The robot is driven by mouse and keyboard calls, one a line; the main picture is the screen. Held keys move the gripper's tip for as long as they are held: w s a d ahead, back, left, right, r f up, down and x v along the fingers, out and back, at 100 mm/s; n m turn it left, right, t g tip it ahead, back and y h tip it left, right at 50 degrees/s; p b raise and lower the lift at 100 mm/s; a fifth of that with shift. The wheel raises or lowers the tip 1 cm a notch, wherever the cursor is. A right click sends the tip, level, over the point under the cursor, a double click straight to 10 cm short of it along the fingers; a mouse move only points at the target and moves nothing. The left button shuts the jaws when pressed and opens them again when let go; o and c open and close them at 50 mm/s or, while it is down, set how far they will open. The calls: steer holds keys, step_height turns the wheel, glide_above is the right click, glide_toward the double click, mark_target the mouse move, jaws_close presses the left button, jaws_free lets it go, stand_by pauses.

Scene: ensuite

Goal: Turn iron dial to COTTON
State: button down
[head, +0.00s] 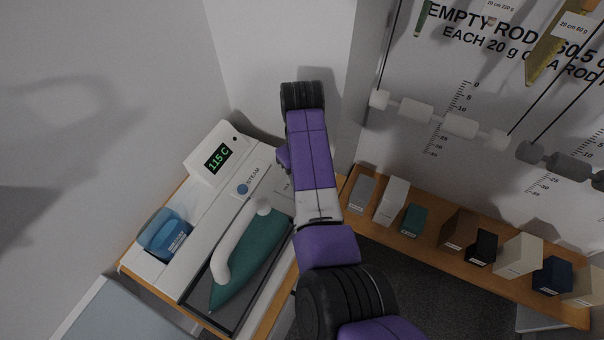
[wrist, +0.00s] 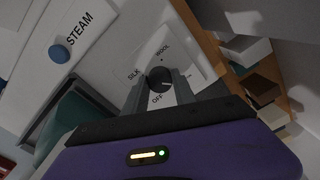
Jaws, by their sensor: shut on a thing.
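The dark iron dial (wrist: 159,76) sits on a white panel (wrist: 190,50) in the wrist view. The words SILK, WOOL and OFF are readable around it; COTTON cannot be seen. My gripper (wrist: 158,86) is shut on the dial, with one finger on each side. Where the dial points is too small to tell. In the head view my arm hides the dial and the gripper's fingertips. The teal iron (head: 254,262) with a white handle lies on its dark rest, left of my arm.
A display (head: 217,158) reads 115 C. A blue STEAM button (head: 243,188) is on the same white unit. A blue container (head: 166,236) stands at its left end. A wooden shelf (head: 405,240) with several small boxes runs to the right, below hanging rods.

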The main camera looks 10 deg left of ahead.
steer(key=shift+r, duration=0.15)
steer(key=c, duration=1)
jaws_free()
steer(key=shift+r+b, duration=0.85)
steer(key=shift+r, duration=3)
